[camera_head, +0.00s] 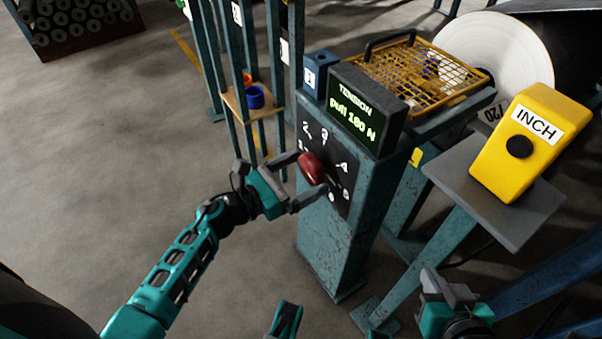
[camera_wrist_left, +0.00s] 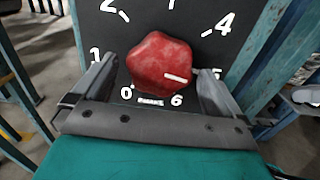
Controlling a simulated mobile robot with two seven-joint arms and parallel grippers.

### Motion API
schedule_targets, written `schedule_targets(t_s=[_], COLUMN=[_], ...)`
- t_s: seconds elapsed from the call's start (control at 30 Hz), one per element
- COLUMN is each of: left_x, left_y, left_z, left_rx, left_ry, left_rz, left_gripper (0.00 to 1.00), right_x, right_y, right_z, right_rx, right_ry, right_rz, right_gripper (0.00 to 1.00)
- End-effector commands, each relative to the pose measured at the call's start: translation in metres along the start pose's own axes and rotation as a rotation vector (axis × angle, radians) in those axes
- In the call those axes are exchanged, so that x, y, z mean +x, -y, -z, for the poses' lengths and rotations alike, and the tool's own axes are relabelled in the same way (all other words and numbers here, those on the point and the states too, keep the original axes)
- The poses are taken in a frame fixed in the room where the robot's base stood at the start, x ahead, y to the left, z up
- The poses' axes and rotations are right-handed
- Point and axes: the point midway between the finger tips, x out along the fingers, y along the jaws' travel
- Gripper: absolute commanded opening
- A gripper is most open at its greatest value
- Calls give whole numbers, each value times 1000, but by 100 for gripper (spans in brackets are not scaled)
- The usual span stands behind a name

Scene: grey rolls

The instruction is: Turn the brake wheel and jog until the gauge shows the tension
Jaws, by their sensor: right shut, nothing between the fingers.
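The red brake wheel (camera_head: 312,167) sits on a black dial plate numbered around it, on the front of a teal post. In the left wrist view, the wheel's (camera_wrist_left: 160,62) white mark points right, near the 5. My left gripper (camera_wrist_left: 155,85) is open, with one finger on each side of the wheel; I cannot tell whether they touch it. The tension gauge (camera_head: 360,113) above the dial reads "TENSION" and what looks like "pull 180 N". The yellow INCH jog box (camera_head: 530,143) has a black button (camera_head: 519,146). My right gripper (camera_head: 450,291) is shut and empty, below that box.
A yellow mesh guard (camera_head: 420,70) with a black handle lies behind the gauge. A large white roll (camera_head: 500,50) is at the back right. A small wooden shelf (camera_head: 252,101) with a blue ring (camera_head: 255,96) stands left of the post.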

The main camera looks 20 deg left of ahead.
Motion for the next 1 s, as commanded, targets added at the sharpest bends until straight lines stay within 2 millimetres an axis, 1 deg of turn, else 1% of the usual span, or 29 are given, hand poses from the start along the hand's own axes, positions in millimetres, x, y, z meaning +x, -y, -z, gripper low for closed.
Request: schedule_targets(t_s=[0.03, 0.07, 0.57, 0.8, 1.0], left_x=[0, 0, -1, -1, -1], left_y=[0, 0, 0, 0, 1], left_z=[0, 0, 0, 0, 0], left_rx=[0, 0, 0, -19, -100], left_ry=[0, 0, 0, -1, -2], left_rz=[0, 0, 1, 1, 3], left_gripper=[96, 93, 45, 45, 45], right_x=[0, 0, 0, 0, -2], right_y=[0, 0, -1, -1, -1], right_z=[0, 1, 1, 2, 5], right_rx=[0, 0, 0, 0, 0], right_ry=[-1, -2, -5, -5, -8], right_rz=[0, 0, -1, -1, -2], right_gripper=[0, 0, 0, 0, 0])
